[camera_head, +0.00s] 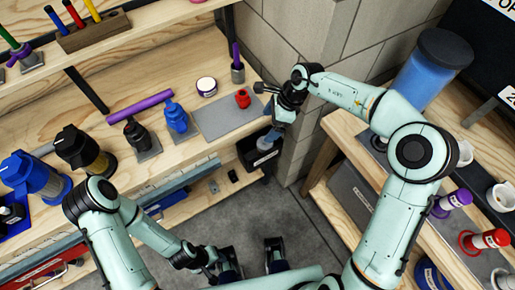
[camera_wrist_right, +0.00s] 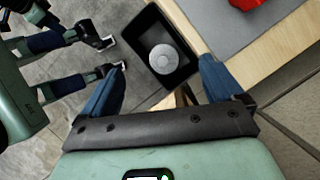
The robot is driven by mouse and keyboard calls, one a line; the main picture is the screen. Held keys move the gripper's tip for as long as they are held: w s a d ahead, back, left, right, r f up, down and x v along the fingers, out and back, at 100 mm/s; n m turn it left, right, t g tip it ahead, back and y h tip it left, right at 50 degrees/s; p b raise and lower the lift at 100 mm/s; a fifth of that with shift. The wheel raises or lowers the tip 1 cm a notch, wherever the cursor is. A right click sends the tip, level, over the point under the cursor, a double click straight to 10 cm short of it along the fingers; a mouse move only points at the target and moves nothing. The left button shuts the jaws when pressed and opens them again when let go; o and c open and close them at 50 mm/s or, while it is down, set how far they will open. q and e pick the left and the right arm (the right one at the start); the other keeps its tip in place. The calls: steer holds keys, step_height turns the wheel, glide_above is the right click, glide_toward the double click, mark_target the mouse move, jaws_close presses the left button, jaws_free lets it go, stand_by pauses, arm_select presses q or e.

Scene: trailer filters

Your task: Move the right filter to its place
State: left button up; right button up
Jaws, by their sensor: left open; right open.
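I cannot tell which is the right filter. A black bin (camera_head: 247,152) hangs at the bench corner. In the right wrist view, the bin holds a round silver-topped object (camera_wrist_right: 166,58). My right gripper (camera_head: 266,112) is open and empty beside the bench corner, above the bin; its blue fingers show in its wrist view (camera_wrist_right: 160,75). My left gripper (camera_head: 252,256) is open and empty, low over the floor.
A grey mat (camera_head: 220,125) with a small red part (camera_head: 243,98) lies on the bench (camera_head: 105,95), near a purple tube (camera_head: 140,106). Larger canisters (camera_head: 82,150) stand at left. The right bench holds a big blue cylinder (camera_head: 428,68) and coloured parts. A block wall (camera_head: 300,35) rises behind.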

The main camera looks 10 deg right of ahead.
arm_select(q)
steer(key=shift+w+r+p, duration=0.15)
steer(key=shift+r+p, duration=0.25)
steer(key=shift+r, duration=0.1)
steer(key=shift+w+r+p, duration=0.15)
steer(key=shift+r+p, duration=0.25)
steer(key=shift+r, duration=0.1)
arm_select(e)
steer(key=v, duration=0.9)
steer(key=shift+r, duration=0.3)
steer(key=shift+d, duration=0.1)
